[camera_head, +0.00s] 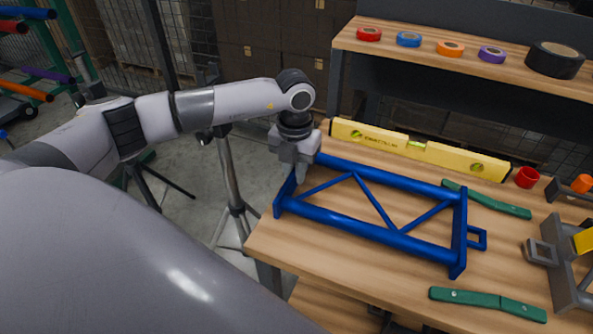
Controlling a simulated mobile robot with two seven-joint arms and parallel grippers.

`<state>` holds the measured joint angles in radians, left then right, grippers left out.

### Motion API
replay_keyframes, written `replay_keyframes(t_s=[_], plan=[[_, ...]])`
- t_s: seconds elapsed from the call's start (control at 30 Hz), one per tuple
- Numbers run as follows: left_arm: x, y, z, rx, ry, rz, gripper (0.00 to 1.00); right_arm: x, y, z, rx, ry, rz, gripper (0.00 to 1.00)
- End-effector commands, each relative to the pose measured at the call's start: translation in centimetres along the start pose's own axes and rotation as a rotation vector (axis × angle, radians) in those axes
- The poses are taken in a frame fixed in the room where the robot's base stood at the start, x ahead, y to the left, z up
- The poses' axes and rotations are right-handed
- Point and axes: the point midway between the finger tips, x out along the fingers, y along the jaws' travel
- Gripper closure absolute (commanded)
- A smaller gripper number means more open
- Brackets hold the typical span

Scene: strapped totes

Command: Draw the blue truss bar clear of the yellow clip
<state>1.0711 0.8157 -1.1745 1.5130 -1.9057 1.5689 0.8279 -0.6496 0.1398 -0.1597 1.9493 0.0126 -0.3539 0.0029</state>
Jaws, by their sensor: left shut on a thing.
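The blue truss bar (349,224) lies over the wooden workbench, with two long rails, diagonal braces and a small square loop at its right end. My left gripper (300,174) is shut on the left end of the truss bar, at the bench's left edge. A yellow clip (585,240) shows in part at the right edge of the view, on a grey bracket (560,272) with a square loop. A visible gap separates the truss bar's right end from the bracket and clip. My right gripper is not in view.
A yellow spirit level (432,153) lies behind the truss bar. Green-handled tools (486,301) lie in front and behind its right end. A shelf (455,62) with tape rolls stands behind the workbench (290,243).

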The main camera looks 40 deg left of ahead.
Motion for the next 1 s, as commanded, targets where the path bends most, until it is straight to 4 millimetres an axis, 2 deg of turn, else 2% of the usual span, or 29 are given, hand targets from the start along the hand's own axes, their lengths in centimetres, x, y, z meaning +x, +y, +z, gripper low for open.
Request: replay_keyframes(t_s=[0.13,0.17,0.23,0.57,0.67,1.0], plan=[[-0.1,0.0,0.1,-0.001,-0.003,0.0,1.0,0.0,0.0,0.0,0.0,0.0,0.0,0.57],[-0.1,0.0,0.1,-0.001,-0.003,0.0,0.76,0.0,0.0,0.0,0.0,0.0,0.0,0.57],[-0.1,0.0,0.1,0.0,-0.003,0.0,0.53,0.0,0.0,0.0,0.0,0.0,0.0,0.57],[-0.3,-0.1,0.0,0.0,-0.002,-0.001,0.53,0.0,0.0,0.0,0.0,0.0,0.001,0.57],[-1.3,-0.1,0.1,0.001,-0.003,-0.002,0.53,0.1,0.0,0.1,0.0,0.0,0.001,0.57],[-6.4,0.0,0.1,0.0,-0.004,-0.001,0.53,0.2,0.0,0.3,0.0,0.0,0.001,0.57]])
